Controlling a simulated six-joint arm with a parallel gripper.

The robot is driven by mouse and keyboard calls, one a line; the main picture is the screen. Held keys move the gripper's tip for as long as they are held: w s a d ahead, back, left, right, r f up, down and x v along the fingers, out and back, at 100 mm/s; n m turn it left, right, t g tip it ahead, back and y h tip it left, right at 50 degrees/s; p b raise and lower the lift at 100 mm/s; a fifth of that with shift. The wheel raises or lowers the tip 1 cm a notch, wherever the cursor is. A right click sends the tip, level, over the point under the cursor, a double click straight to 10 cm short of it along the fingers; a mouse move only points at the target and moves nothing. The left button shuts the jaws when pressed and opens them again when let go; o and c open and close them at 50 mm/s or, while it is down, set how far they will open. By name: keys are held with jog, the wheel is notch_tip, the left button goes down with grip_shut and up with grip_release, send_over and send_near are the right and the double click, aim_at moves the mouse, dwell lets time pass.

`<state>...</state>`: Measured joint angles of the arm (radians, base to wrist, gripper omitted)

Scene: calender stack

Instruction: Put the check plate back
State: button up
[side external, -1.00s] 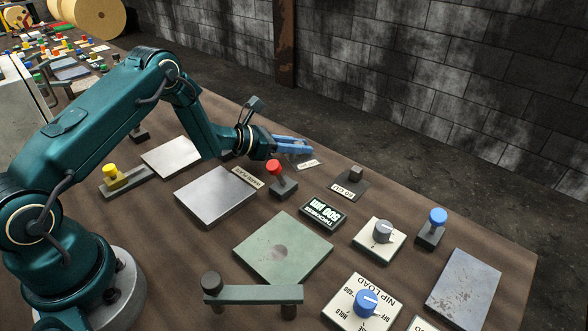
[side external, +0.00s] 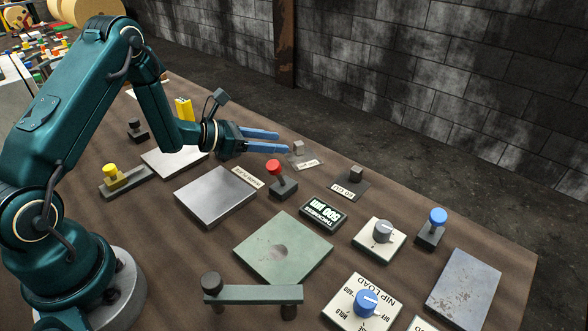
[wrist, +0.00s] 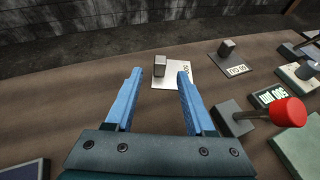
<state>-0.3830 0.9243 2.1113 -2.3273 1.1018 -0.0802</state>
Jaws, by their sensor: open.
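A small pale plate (side external: 300,159) with an upright grey block on it and a printed label lies flat on the table near the far edge; I take it to be the check plate. It also shows in the wrist view (wrist: 172,81), beyond my fingertips. My gripper (side external: 283,142) is open, its blue fingers spread and nothing between them. In the side view it is just left of the plate; in the wrist view (wrist: 159,74) the block appears framed between the fingertips but apart from them. A similar darker plate with a block (side external: 350,185) lies to the right.
A red-knobbed lever (side external: 274,166) stands close to my gripper's right. A thickness display (side external: 323,214), a bright metal plate (side external: 215,197), a green plate (side external: 283,250) and knob panels (side external: 379,240) cover the nearer table. A yellow block (side external: 184,109) stands behind my wrist.

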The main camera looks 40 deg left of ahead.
jog(key=v, duration=0.4)
jog(key=shift+s+a+r, duration=0.15)
jog(key=shift+s+r, duration=0.05)
jog(key=shift+s, duration=0.15)
jog(key=s+d+r+m+g+h, duration=0.2)
jog(key=d+r+m+g+h, duration=0.1)
jog(key=d+r+m, duration=0.3)
jog(key=s+d+r+m+g+h, duration=0.2)
jog(key=s+d+r+m+h, duration=0.15)
jog(key=d+m, duration=0.35)
jog(key=s+d+r+m+g+y, duration=0.25)
jog(key=s+d+m+g, duration=0.3)
jog(key=s+m, duration=0.3)
jog(key=s+a+m+t+y, duration=0.3)
jog(key=s+a+m+y, duration=0.4)
jog(key=s+m+y, duration=0.1)
jog(key=shift+a+f+m+t+y, duration=0.35)
jog(key=shift+m+y, duration=0.25)
jog(key=shift+m, duration=0.35)
jog(key=shift+s, duration=0.1)
